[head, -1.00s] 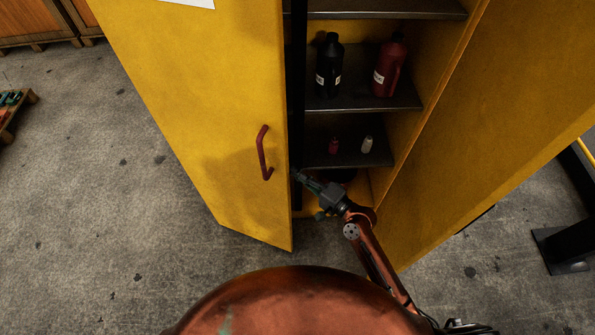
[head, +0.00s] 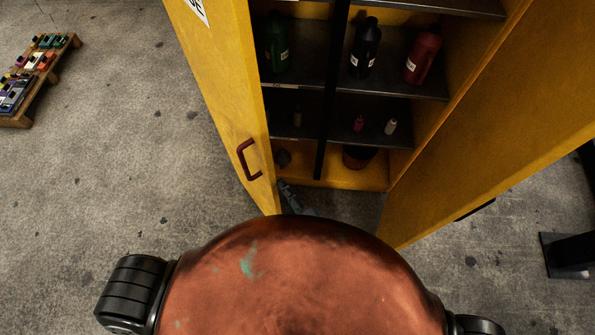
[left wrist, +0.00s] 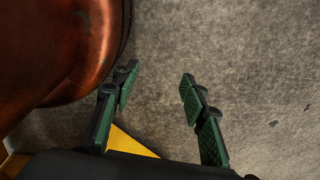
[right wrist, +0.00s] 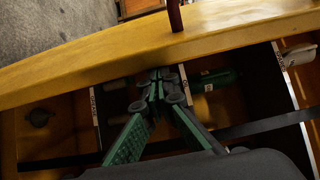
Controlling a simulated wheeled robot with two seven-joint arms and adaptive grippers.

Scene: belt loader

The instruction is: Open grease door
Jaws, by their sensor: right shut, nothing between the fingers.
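The yellow grease cabinet's left door (head: 222,80) stands partly open, with a dark red handle (head: 248,159) on its outer face. The right door (head: 500,120) stands wide open. My right gripper (head: 284,187) is shut and empty, at the inner side of the left door near its free edge, mostly hidden behind my body in the head view. In the right wrist view its closed fingers (right wrist: 158,76) are close to the door's yellow edge (right wrist: 120,72); I cannot tell whether they touch. My left gripper (left wrist: 158,90) is open and empty over the floor, beside my body.
Shelves inside hold a green bottle (head: 277,45), a black bottle (head: 365,48), a red bottle (head: 423,55) and small bottles. A dark post stands mid-opening. A pallet with coloured items (head: 35,70) is far left. Floor (head: 130,150) left of the door is clear.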

